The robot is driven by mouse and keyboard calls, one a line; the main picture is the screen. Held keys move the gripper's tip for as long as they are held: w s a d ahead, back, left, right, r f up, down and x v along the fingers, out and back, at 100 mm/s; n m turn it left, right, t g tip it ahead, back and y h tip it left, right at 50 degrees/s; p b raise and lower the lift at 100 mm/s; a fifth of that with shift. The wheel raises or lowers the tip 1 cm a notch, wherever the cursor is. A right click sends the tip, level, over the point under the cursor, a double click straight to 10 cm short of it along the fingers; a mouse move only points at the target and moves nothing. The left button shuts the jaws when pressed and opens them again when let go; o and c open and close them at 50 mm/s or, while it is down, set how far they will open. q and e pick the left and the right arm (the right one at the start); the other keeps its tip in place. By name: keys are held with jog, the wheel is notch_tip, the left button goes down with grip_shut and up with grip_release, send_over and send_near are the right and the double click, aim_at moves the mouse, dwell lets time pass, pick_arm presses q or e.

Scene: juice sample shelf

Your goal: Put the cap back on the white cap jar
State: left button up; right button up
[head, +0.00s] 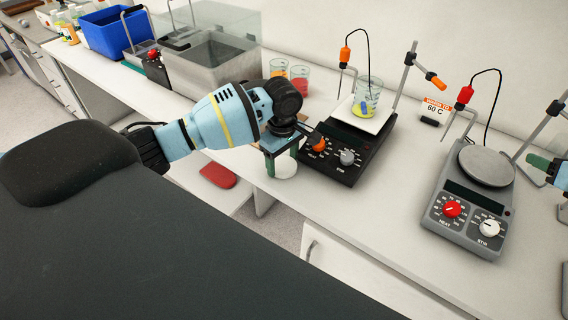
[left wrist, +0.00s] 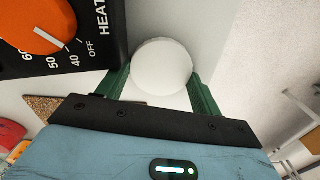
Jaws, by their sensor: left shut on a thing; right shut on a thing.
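My left gripper (head: 284,152) has its green fingers pointing down at the front edge of the bench, beside the black hotplate. It is shut on a white round jar (head: 284,168). In the left wrist view the jar shows as a smooth white disc (left wrist: 162,66) between the green fingers (left wrist: 160,90); I cannot tell whether this face is a cap or the jar itself. My right gripper (head: 541,163) shows only partly at the right edge, near the grey hotplate. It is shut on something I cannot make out. No separate cap is visible.
The black hotplate (head: 338,165) carries a beaker (head: 367,97) and stands close to the left gripper. The grey hotplate (head: 465,205) is empty. Two small beakers (head: 300,80), a clear tank (head: 208,65) and a blue bin (head: 112,35) stand farther left.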

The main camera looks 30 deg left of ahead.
aim_at(282, 164)
pick_arm(q)
jog(key=shift+r, duration=0.15)
jog(key=shift+r, duration=0.6)
pick_arm(e)
jog(key=shift+f, duration=0.1)
pick_arm(q)
notch_tip(282, 164, up, 2)
jog(key=shift+r, duration=0.15)
jog(key=s+a, duration=0.2)
jog(key=s, duration=0.5)
jog(key=s+a+r, duration=0.1)
jog(key=s+a, duration=0.2)
jog(key=s, duration=0.5)
jog(key=shift+a, duration=0.2)
jog(key=shift+r, duration=0.1)
pick_arm(e)
jog(key=o, duration=0.5)
jog(key=c, duration=0.8)
